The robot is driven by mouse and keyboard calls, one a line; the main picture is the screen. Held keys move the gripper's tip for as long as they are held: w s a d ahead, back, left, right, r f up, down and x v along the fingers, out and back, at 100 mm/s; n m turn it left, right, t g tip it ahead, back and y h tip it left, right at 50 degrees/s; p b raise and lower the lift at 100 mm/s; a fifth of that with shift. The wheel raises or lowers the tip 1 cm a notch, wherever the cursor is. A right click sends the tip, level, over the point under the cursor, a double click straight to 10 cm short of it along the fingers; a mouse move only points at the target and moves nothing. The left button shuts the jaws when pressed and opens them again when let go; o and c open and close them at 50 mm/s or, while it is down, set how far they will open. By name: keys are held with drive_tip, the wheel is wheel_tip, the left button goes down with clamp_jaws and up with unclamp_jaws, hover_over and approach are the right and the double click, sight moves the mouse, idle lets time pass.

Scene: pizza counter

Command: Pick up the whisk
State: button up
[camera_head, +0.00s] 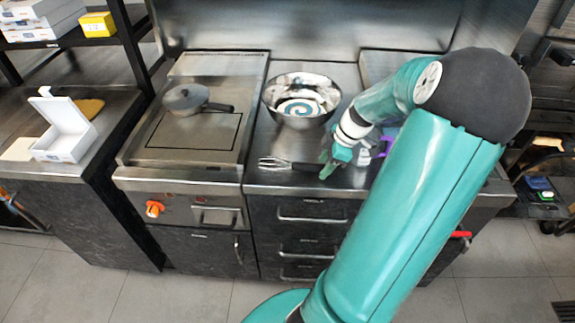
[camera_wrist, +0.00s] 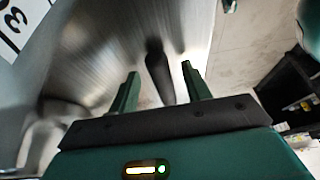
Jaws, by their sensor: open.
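The whisk (camera_head: 275,163) lies on the steel counter near its front edge, wire end to the left and dark handle to the right. My gripper (camera_head: 328,166) is over the counter at the handle's right end, with its fingers pointing down. In the wrist view the dark handle (camera_wrist: 158,66) shows between the two green fingers of my gripper (camera_wrist: 160,70), which are apart. Whether the fingers touch the handle cannot be told. The wire end is not clearly seen in the wrist view.
A steel bowl (camera_head: 301,98) stands behind the whisk. A lidded pan (camera_head: 186,98) sits on the griddle to the left. An open white box (camera_head: 64,130) is on the far-left counter. Purple and white items (camera_head: 376,149) are partly hidden behind my arm.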

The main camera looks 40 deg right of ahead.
drive_tip(key=shift+f, duration=0.15)
drive_tip(key=shift+c, duration=0.2)
clamp_jaws()
